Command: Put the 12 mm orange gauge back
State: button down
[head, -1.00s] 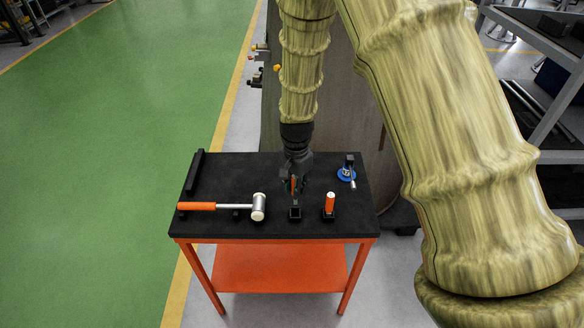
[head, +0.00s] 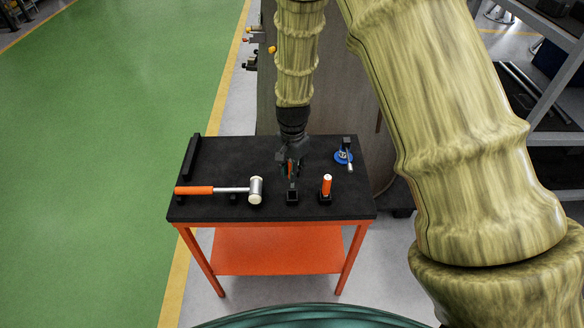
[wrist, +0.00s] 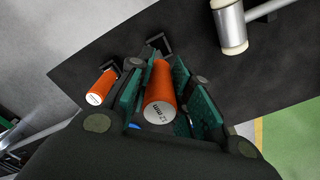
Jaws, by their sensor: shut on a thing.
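The orange gauge marked 12 mm (wrist: 160,95) is held between the green pads of my gripper (wrist: 165,90), its white marked end toward the wrist camera. In the head view my gripper (head: 290,170) hangs over the black table top (head: 235,160), with a bit of orange showing in it. Just in front of it in that view is a black holder (head: 292,198) with no orange gauge standing in it. A holder also shows beyond the held gauge in the wrist view (wrist: 161,43). Whether the gauge's tip touches the holder is hidden.
A second orange gauge (head: 326,185) stands upright in its own holder to the right, close by. A mallet with an orange handle (head: 195,190) lies left. A blue-based tool (head: 344,156) stands at the back right, a black bar (head: 190,158) at the left edge.

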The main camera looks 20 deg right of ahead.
aim_at(292, 186)
jog(key=shift+f+b, duration=0.85)
jog(key=shift+f, duration=1.2)
jog(key=shift+f+b, duration=0.55)
jog(key=shift+f, duration=1.4)
dwell(1.8)
jog(key=c, duration=1.2)
grip_release()
jog(key=shift+c, duration=0.2)
jog(key=shift+r, duration=0.1)
notch_tip(292, 186, up, 12)
jog(key=shift+f, duration=0.1)
